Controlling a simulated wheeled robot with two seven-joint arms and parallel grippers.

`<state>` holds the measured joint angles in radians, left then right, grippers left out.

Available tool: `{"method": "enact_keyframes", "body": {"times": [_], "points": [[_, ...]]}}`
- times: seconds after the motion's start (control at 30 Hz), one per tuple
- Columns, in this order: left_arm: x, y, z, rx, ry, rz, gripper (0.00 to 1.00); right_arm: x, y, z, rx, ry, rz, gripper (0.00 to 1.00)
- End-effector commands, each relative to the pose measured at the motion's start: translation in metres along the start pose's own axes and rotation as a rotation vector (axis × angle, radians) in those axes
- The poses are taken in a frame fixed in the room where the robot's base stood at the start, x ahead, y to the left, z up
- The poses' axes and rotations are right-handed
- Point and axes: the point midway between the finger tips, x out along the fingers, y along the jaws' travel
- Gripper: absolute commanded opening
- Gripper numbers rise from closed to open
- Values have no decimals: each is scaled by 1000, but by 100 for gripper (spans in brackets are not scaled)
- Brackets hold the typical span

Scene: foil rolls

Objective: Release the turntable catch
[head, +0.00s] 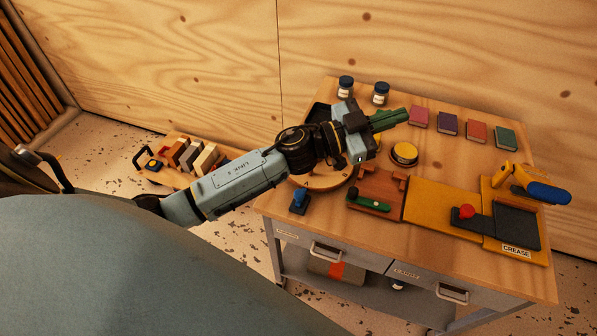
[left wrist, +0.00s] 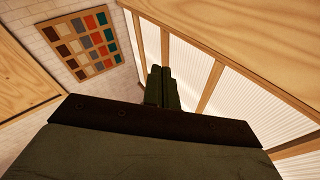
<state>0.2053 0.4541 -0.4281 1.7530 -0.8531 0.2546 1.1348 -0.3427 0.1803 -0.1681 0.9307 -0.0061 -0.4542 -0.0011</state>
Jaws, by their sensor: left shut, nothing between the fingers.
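A round wooden turntable (head: 328,181) lies on the workbench, largely hidden under my left forearm. A small dark block with a blue knob (head: 300,198) stands at its front left edge; it looks like the catch, but its exact state is too small to tell. My left gripper (head: 390,119) is above the bench, beyond and to the right of the turntable, apart from the blue knob. Its green fingers point right and are shut with nothing between them; they also show in the left wrist view (left wrist: 162,88). My right gripper is not in view.
A low wooden rack (head: 190,156) stands left of the bench.

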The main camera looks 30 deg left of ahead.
Motion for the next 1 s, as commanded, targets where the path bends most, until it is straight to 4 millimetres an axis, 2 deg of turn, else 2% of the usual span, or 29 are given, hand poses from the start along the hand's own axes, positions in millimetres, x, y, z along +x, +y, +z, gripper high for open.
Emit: {"method": "enact_keyframes", "body": {"times": [0.07, 0.17, 0.3, 0.43, 0.57, 0.7, 0.83, 1.0], "points": [[8, 6, 3, 28, -4, 189, 0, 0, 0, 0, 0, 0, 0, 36], [3, 14, 18, 34, -76, 426, 0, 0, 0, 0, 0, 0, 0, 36], [-24, 6, 46, 9, -292, 709, 0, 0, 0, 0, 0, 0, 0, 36], [-66, -23, 69, -51, -581, 891, 0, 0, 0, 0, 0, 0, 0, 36], [-115, -62, 77, -142, -891, 982, 0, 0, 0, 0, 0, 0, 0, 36], [-156, -95, 73, -235, -1144, 1003, 0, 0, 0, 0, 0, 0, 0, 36], [-176, -110, 68, -287, -1262, 1001, 0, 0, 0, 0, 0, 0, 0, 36], [-181, -113, 66, -302, -1292, 1001, 0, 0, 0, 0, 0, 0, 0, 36]]}}
